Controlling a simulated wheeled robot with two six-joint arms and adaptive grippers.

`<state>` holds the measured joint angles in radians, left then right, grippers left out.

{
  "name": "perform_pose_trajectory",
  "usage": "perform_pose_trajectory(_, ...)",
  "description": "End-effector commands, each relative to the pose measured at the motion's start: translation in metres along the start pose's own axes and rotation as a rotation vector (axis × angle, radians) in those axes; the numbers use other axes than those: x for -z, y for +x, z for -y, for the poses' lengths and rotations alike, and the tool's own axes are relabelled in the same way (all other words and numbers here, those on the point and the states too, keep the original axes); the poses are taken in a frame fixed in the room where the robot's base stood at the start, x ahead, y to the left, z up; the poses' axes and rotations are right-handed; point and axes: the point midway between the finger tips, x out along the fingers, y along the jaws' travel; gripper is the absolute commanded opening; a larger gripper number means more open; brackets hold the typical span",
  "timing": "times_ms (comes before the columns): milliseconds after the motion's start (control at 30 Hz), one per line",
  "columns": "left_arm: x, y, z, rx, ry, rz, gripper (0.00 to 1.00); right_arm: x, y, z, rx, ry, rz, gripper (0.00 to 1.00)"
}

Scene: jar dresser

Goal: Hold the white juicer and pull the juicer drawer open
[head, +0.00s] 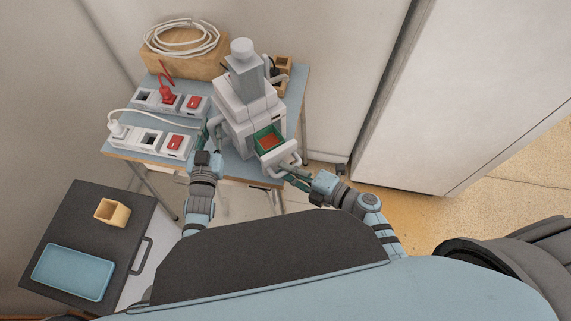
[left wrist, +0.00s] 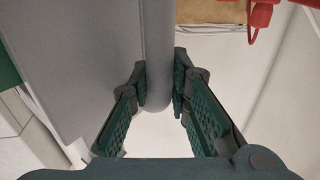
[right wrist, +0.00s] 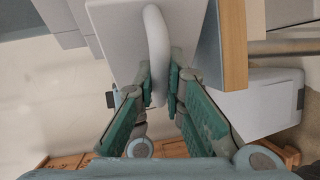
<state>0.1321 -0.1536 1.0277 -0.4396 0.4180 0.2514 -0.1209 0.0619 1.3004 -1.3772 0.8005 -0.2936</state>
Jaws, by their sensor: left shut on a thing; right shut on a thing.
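The white juicer (head: 246,99) stands upright on the blue-topped table, with a grey block-shaped top. Its drawer (head: 283,155) sticks out at the front, and its green and orange inside shows. My left gripper (head: 209,137) is shut on the juicer's side handle; the left wrist view shows the grey bar (left wrist: 158,55) between the fingers (left wrist: 160,95). My right gripper (head: 291,170) is shut on the drawer's handle; the right wrist view shows the curved white handle (right wrist: 157,45) between the fingers (right wrist: 160,90). The fingers are partly hidden in the head view.
Power strips with red switches (head: 175,142) lie left of the juicer on the table (head: 238,172). A wooden box (head: 183,61) with coiled white cable stands behind. A dark cabinet (head: 110,240) at lower left bears a blue tray (head: 73,272) and a small wooden box (head: 112,213).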

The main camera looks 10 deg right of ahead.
Motion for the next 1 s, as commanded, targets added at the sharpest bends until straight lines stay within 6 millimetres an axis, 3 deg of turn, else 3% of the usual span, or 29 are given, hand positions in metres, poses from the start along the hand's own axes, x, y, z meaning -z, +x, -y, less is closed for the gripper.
perform_pose_trajectory(33, -0.002, -0.001, 0.001, 0.001, 0.001, 0.005, 0.0, -0.001, 0.0, -0.001, -0.001, 0.001, 0.003, 0.0)
perform_pose_trajectory(67, -0.002, -0.001, 0.001, 0.001, 0.001, 0.005, 0.0, -0.001, 0.0, -0.001, -0.001, 0.001, 0.003, 0.12)
perform_pose_trajectory(133, -0.002, -0.001, 0.001, 0.001, 0.001, 0.005, 0.0, -0.001, 0.001, -0.001, -0.002, 0.001, 0.003, 0.2)
perform_pose_trajectory(467, -0.001, -0.001, 0.0, 0.0, 0.001, 0.004, 0.0, -0.001, -0.003, 0.0, 0.0, 0.0, 0.002, 0.2)
perform_pose_trajectory(567, -0.001, -0.001, 0.0, 0.0, 0.001, 0.004, 0.0, -0.001, -0.019, 0.001, 0.002, -0.001, 0.002, 0.2)
perform_pose_trajectory(833, -0.001, 0.0, 0.0, 0.0, 0.0, 0.003, 0.0, 0.0, -0.092, 0.001, 0.003, 0.0, 0.001, 0.2)
perform_pose_trajectory(1000, -0.001, 0.0, 0.0, 0.0, 0.0, 0.003, 0.0, 0.0, -0.118, 0.0, 0.0, 0.0, 0.002, 0.2)
